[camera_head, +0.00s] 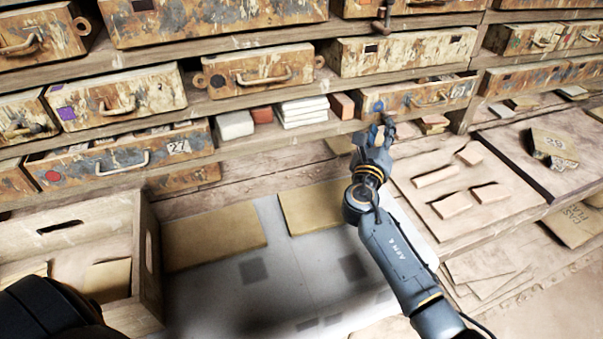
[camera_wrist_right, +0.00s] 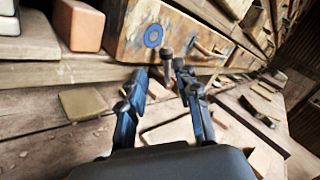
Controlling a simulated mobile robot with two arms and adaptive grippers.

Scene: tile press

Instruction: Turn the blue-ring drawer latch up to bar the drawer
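The blue-ring drawer (camera_head: 425,94) is a worn, paint-flaked wooden drawer with a curved handle, and it appears shut in its shelf. Its blue ring (camera_head: 378,106) also shows in the right wrist view (camera_wrist_right: 153,35). A small dark metal latch (camera_wrist_right: 167,66) is at the shelf edge just below and right of the ring; its exact angle is hard to tell. My right gripper (camera_head: 376,137) is just below and in front of it. In the wrist view its fingers (camera_wrist_right: 162,78) are apart, with the latch near the tips; contact is unclear. My left gripper is out of view.
Pale and reddish tile blocks (camera_head: 302,110) fill the open bay left of the drawer. A similar latch (camera_head: 381,22) hangs by an upper drawer. Loose tile pieces lie on a board (camera_head: 480,205) at right. A wooden crate (camera_head: 135,255) stands at lower left.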

